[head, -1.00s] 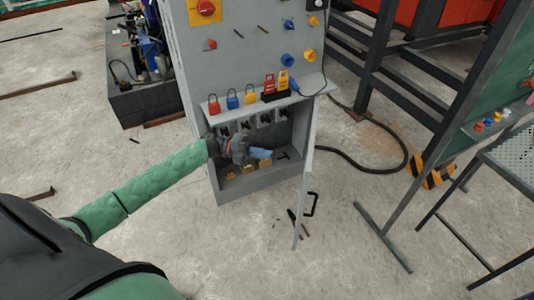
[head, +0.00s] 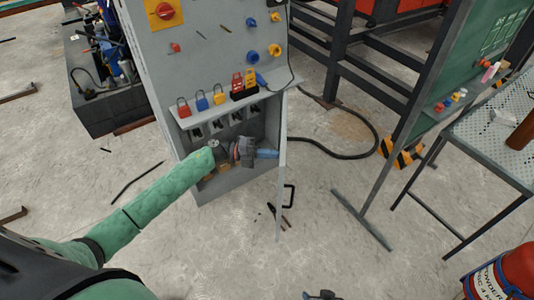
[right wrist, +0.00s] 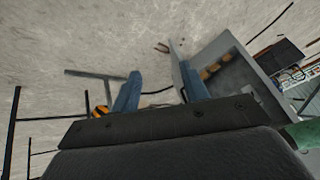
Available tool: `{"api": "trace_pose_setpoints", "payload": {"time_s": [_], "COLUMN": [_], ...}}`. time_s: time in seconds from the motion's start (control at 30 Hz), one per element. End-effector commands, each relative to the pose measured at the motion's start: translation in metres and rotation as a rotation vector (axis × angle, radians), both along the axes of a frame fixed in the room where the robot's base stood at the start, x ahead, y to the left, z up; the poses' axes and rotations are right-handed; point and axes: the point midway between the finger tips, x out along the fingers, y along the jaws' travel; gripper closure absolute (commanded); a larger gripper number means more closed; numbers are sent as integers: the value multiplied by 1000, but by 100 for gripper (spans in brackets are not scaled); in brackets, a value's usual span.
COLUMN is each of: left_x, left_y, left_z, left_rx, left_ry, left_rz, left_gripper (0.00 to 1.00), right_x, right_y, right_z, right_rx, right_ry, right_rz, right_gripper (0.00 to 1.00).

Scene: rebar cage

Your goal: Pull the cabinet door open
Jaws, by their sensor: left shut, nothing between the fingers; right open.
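The grey cabinet (head: 165,60) stands upright in the head view with its lower compartment uncovered. Its door (head: 282,185) stands swung out at the right side, seen almost edge-on, with a black handle (head: 289,196) on its outer face. My left gripper (head: 268,153) is shut and empty in front of the compartment, its blue fingers pointing right, close to the door's inner side; contact cannot be told. My right gripper (right wrist: 160,92) is open and empty in the right wrist view. There the door (right wrist: 178,70) and cabinet (right wrist: 240,75) lie beyond its fingers, apart from them.
Coloured padlocks (head: 201,100) stand on the shelf above the compartment. A black cable (head: 340,153) runs over the floor to the right. A green board (head: 470,75), a perforated table (head: 500,135) and a red fire extinguisher (head: 520,270) are at the right. The floor before the cabinet is mostly clear.

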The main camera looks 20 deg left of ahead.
Motion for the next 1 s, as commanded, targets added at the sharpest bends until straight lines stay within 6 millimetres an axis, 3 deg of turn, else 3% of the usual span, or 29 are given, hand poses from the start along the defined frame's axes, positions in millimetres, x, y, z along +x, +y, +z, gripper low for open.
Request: {"api": "trace_pose_setpoints", "payload": {"time_s": [0.37, 0.57, 0.77, 1.0], "left_x": [1, 7, 21, 49], "left_y": [-8, -38, -85, -151], "left_z": [2, 4, 7, 7], "left_rx": [0, -2, -3, -3], "left_ry": [0, 1, -1, 0], "left_rz": [15, 70, 163, 302], "left_gripper": [100, 100, 100, 100], "right_x": [-3, -3, -15, -24], "right_y": [0, -4, -11, -43], "right_z": [5, 56, 124, 152], "right_rx": [-3, -9, -23, -97], "right_ry": [13, 35, 87, 166], "right_rz": [4, 16, 38, 16], "right_gripper": [55, 55, 55, 55]}}
